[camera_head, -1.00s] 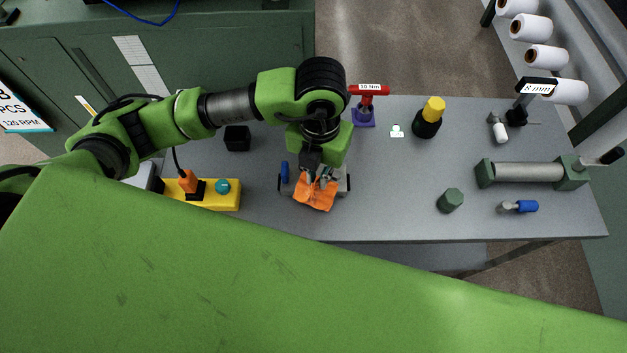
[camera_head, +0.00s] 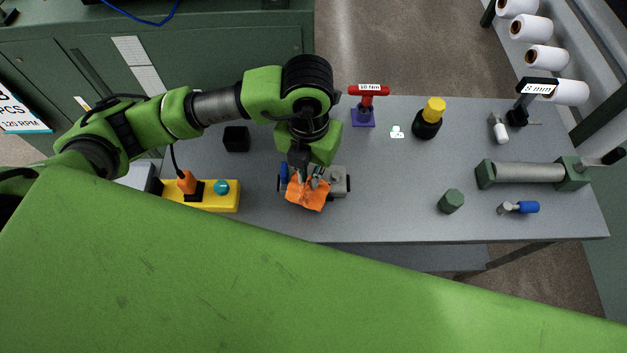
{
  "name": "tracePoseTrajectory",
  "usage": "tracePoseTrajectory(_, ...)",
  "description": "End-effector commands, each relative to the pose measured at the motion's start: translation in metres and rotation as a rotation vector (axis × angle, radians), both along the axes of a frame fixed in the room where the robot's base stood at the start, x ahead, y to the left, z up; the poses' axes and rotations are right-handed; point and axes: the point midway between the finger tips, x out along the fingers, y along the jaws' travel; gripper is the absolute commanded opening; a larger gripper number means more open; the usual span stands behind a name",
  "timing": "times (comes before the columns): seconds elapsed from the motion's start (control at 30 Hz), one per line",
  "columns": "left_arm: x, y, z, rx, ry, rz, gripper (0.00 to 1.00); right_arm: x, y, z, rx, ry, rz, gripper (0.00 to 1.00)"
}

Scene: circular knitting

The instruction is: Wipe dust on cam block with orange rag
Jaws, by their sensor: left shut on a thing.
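The orange rag (camera_head: 306,196) hangs from my left gripper (camera_head: 306,178), which is shut on it. The rag lies over the front of a grey block (camera_head: 340,183), which looks like the cam block, on the grey table. The gripper and rag cover the block's middle and left part; its right end shows. Whether the rag presses on the block I cannot tell. Dust is too small to see. My right gripper is not in view.
A blue piece (camera_head: 283,174) is at the block's left end. A yellow box (camera_head: 215,197) stands left, with a black cube (camera_head: 236,139) behind. A red-and-purple tool stand (camera_head: 363,115), yellow-capped bottle (camera_head: 428,122), green hexagonal piece (camera_head: 451,201) and roller (camera_head: 528,173) stand right. Table space right of the block is clear.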

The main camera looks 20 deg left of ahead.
Motion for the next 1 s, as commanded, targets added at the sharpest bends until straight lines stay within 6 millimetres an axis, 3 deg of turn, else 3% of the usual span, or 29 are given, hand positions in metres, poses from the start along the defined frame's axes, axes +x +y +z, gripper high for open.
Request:
tracePoseTrajectory(0.43,0.006,-0.026,-0.002,-0.002,-0.003,0.0,0.0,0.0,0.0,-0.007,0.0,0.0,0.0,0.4)
tracePoseTrajectory(0.73,0.006,-0.023,-0.002,-0.002,-0.003,0.001,0.0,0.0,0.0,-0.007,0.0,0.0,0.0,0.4)
tracePoseTrajectory(1.0,0.001,-0.002,-0.001,0.001,-0.001,0.001,0.0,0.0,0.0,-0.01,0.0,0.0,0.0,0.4)
